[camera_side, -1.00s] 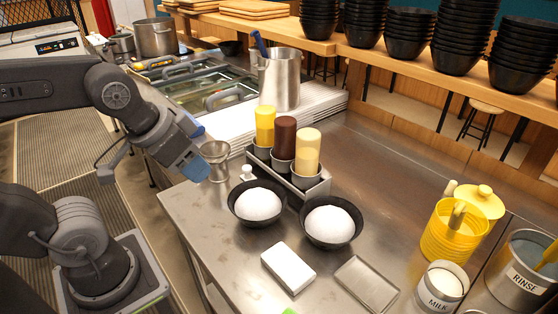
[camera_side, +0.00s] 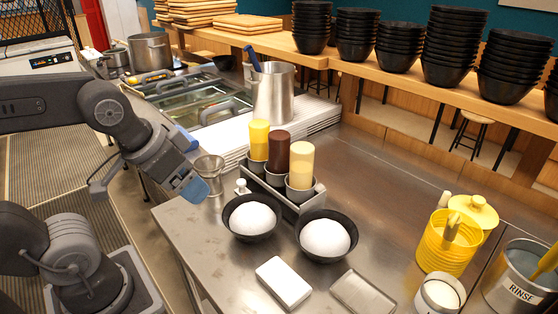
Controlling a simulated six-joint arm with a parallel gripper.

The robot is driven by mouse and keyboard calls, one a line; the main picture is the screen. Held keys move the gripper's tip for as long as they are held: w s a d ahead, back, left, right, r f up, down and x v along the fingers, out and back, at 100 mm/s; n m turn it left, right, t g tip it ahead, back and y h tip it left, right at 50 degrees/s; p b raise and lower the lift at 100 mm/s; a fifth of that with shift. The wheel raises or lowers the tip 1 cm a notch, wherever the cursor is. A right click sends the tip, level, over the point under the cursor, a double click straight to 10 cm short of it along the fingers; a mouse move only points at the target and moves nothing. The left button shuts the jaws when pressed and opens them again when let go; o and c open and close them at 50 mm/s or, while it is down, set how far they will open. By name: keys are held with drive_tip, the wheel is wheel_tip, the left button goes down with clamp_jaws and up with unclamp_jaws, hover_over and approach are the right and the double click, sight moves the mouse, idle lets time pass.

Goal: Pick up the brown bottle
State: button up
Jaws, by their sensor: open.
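The brown bottle (camera_side: 276,150) stands upright in the middle cup of a metal rack (camera_side: 297,207). A yellow bottle (camera_side: 259,139) stands in the cup to its left, and a pale cream bottle (camera_side: 300,165) stands in the cup to its right. My gripper (camera_side: 200,190), with blue fingers, is left of the rack and in front of a metal jigger-shaped cup. It is open, holds nothing and is apart from the brown bottle. The lower end of the brown bottle is hidden in its cup.
Two black bowls of white food (camera_side: 252,220) (camera_side: 326,237) stand before the rack. A tall steel pitcher (camera_side: 273,95) is behind it. A white block (camera_side: 284,282) and a small metal tray (camera_side: 362,294) lie in front. A yellow tin (camera_side: 447,243) stands right; the counter between is clear.

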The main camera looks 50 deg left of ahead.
drive_tip(key=shift+o, duration=0.8)
drive_tip(key=shift+r, duration=0.1)
drive_tip(key=w+a+r+n+g, duration=0.2)
drive_tip(key=w+r+n, duration=0.3)
drive_tip(key=w, duration=0.3)
drive_tip(key=n+g, duration=0.4)
drive_tip(key=n, duration=0.8)
hover_over(280, 134)
drive_tip(key=f, duration=0.8)
drive_tip(key=shift+s+a, duration=0.1)
drive_tip(key=shift+a, duration=0.2)
drive_tip(key=shift+d+f, duration=0.2)
drive_tip(key=shift+f, duration=1.15)
drive_tip(key=shift+d+f, duration=0.2)
drive_tip(key=shift+f, duration=1.15)
drive_tip(key=shift+r, duration=0.1)
drive_tip(key=c, duration=0.7)
